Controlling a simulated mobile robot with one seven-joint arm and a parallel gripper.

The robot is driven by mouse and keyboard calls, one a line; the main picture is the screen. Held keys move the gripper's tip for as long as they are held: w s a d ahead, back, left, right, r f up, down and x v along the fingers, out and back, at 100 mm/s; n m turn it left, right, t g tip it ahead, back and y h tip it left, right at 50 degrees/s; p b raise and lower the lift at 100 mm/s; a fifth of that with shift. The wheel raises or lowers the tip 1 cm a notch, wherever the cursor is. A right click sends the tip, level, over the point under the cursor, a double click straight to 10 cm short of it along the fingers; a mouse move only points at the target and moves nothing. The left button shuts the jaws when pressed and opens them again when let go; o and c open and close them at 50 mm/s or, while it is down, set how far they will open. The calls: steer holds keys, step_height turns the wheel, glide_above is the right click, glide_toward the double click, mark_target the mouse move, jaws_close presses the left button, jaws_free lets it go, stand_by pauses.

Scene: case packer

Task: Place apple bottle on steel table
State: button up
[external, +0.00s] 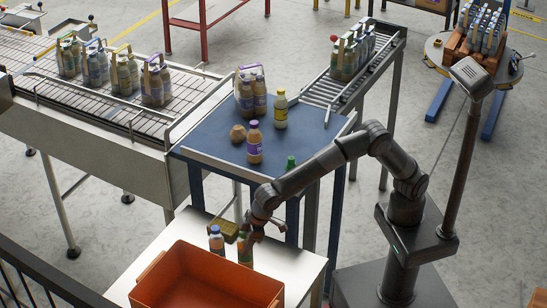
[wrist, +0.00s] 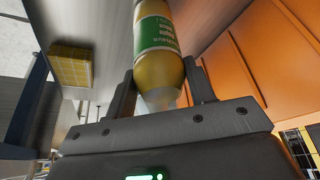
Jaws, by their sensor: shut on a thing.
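The apple bottle, yellow with a green label, is in my gripper in the wrist view (wrist: 158,38); its narrow end points toward the palm. In the external view the bottle (external: 245,250) is upright below my gripper (external: 252,232), partly hidden by it. My gripper's two fingers (wrist: 160,95) are shut on the bottle, one on each side. The bottle is over the pale steel table (external: 301,262), near its back edge; I cannot tell whether its base touches the top.
An orange crate (external: 165,262) fills the table's front. The blue table (external: 205,137) behind holds several bottles. Bare tabletop shows at right.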

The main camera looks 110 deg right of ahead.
steer(key=shift+f, duration=0.15)
steer(key=o, duration=1.2)
steer(key=shift+c, duration=0.2)
steer(key=v, duration=1.2)
steer(key=shift+r, duration=0.25)
steer(key=s+d+r, duration=0.3)
steer(key=s+d, duration=0.3)
steer(key=s, duration=0.4)
steer(key=s+d+r, duration=0.2)
steer(key=s+d, duration=0.4)
steer(key=s, duration=0.4)
steer(key=s+d+f, duration=0.1)
steer(key=s+f, duration=0.1)
steer(key=s, duration=0.5)
steer(key=s+d+f, duration=0.2)
steer(key=s+f, duration=0.1)
steer(key=s, duration=0.4)
steer(key=s+d+f+n+t, duration=0.1)
steer(key=s+f, duration=0.2)
steer(key=s, duration=0.4)
steer(key=shift+s+d+f, duration=0.2)
steer(key=shift+s+d, duration=0.15)
steer(key=shift+s, duration=0.05)
